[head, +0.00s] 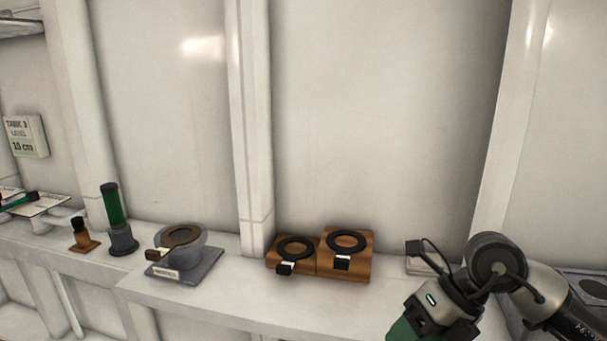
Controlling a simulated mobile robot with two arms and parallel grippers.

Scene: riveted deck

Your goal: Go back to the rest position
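My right arm comes in from the right edge, with its grey joint and dark wrist at the lower right. The wrist hangs over the front of the shelf, and a green part below it is cut off by the bottom edge. The fingers of my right gripper do not show, so I cannot see whether it is open or holds anything. My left arm and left gripper are not in view.
A narrow white shelf (215,312) runs along the wall. On it stand a green-topped cylinder (113,204), a small brown stand (84,243), a grey bowl-shaped holder (194,262) and two wooden blocks with black rings (330,267). A sign (24,136) hangs at left.

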